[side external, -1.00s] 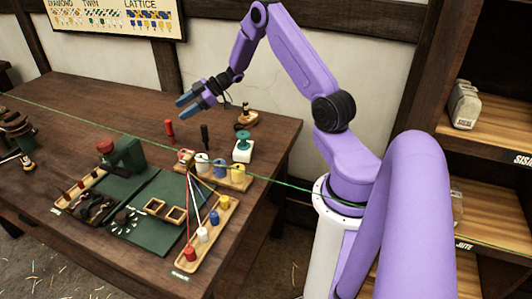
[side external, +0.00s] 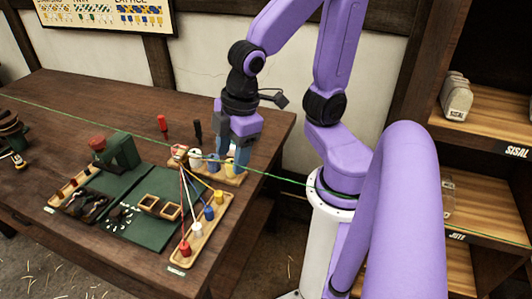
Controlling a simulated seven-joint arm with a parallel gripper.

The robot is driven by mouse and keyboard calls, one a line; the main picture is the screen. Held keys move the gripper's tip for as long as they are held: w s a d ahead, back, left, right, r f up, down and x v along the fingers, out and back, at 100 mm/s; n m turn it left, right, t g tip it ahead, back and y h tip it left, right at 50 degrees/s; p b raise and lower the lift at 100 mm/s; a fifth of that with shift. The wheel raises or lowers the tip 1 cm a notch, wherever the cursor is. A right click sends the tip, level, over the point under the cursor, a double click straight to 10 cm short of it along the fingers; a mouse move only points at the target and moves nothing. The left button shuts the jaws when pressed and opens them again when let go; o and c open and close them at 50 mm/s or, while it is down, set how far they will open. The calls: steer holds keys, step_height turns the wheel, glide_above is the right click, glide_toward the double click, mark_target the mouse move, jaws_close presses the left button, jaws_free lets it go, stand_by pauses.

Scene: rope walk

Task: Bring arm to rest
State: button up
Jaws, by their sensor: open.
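My gripper (side external: 228,166) is at the right end of the wooden bench (side external: 75,105), pointing down with its blue fingers apart. The fingertips are at the back spool rack (side external: 232,181), in front of or among its spools. Whether they touch anything cannot be told. A white spool (side external: 196,159) and a yellow spool (side external: 230,168) show there; the gripper partly covers the rack. My upper arm is raised and bent above the bench, partly out of the picture at the top.
A front rack (side external: 207,232) holds several coloured bobbins, with cords running up to the back rack. A green mat (side external: 150,232), a green press (side external: 122,152) and upright red (side external: 163,125) and black (side external: 198,129) tools stand nearby. A green line crosses the view. The bench's left back is clear.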

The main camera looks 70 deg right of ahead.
steer(key=s+d+n+g, duration=0.1)
steer(key=s+d, duration=0.1)
steer(key=s, duration=0.4)
steer(key=shift+s+g+h, duration=0.3)
steer(key=shift+s+g, duration=0.05)
steer(key=shift+g, duration=0.05)
